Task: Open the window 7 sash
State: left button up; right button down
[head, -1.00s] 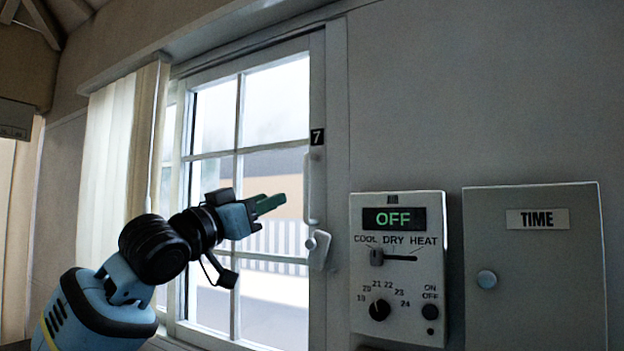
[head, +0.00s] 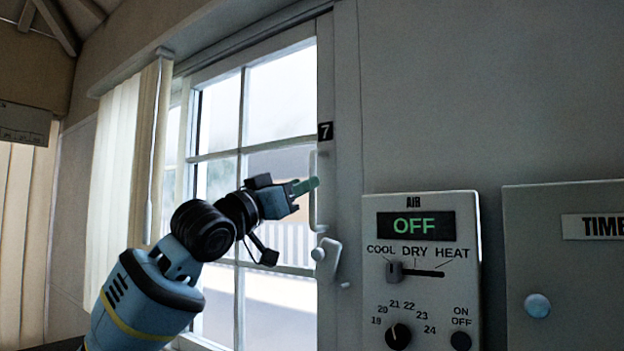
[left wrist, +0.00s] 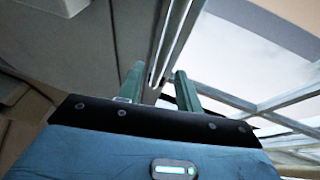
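The window 7 sash (head: 243,125) is a white frame with several panes, marked by a black "7" plate (head: 325,131). A pale vertical pull handle (head: 320,215) stands on its right stile. Below it is a pale latch lever with a round knob (head: 327,259). My left gripper (head: 312,185) has its green fingertips at the handle's upper half; contact cannot be told. In the left wrist view its two fingers (left wrist: 158,85) are apart, with pale window-frame edges showing beyond the gap. My right gripper is not in view.
An air control panel (head: 421,290) reading OFF is on the wall right of the window. A grey TIME box (head: 565,285) with a round knob is further right. A pale curtain (head: 125,160) hangs at the window's left side.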

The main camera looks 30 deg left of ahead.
pick_arm(q)
jog(key=shift+x, duration=2.15)
jog(key=shift+s, duration=0.1)
jog(key=shift+c, duration=0.3)
grip_shut()
